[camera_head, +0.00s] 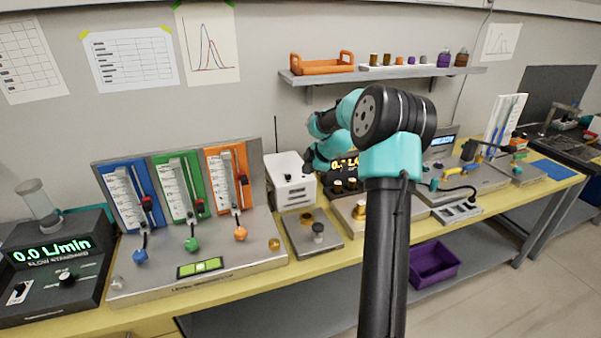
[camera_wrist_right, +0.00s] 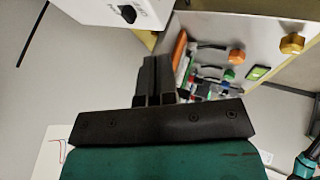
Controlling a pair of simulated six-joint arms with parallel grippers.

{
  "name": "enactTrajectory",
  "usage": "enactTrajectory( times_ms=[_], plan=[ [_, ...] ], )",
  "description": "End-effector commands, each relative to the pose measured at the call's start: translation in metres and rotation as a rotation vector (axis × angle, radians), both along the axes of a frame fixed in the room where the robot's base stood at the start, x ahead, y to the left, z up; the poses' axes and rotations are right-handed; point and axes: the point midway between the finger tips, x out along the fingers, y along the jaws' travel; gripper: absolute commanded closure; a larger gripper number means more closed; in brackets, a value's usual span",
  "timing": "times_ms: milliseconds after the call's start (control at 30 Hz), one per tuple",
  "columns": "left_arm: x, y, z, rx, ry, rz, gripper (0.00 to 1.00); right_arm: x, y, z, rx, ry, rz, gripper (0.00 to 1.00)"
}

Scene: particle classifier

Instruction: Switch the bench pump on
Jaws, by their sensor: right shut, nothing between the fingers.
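A white box (camera_head: 290,182), which looks like the bench pump, stands at the back of the bench against the wall. A small dark knob or switch shows on its front; its setting is too small to tell. The wrist view shows part of a white box (camera_wrist_right: 110,10) with a black knob (camera_wrist_right: 128,13) at the top edge. My right gripper (camera_head: 308,162) is beside the box's upper right side in the head view. Its fingers (camera_wrist_right: 155,70) are shut and empty. I cannot tell whether they touch the box. My left gripper is out of view.
A flow-meter panel (camera_head: 270,258) with blue, green and orange columns stands left of the box. A flow standard (camera_head: 60,265) reading 0.0 L/min is farther left. A grey plate (camera_head: 300,238) with a knob lies in front. A shelf (camera_head: 400,73) hangs above.

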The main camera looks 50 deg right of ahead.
Motion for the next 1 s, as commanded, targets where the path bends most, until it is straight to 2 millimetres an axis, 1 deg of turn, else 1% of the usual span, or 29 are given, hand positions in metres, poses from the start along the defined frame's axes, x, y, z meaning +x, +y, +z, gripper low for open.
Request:
enactTrajectory(
  times_ms=[167, 600, 800, 1000],
  plan=[
    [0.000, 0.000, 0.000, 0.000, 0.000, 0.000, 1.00, 0.013, 0.003, -0.018, 0.002, 0.001, 0.001, 1.00],
    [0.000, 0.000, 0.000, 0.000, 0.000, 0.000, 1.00, 0.058, 0.010, -0.078, 0.002, 0.001, 0.000, 1.00],
    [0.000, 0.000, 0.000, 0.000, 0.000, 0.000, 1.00, 0.079, -0.005, -0.075, 0.000, -0.001, 0.000, 1.00],
    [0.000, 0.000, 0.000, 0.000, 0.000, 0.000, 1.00, 0.089, -0.011, -0.075, 0.001, 0.000, -0.001, 1.00]
  ],
)
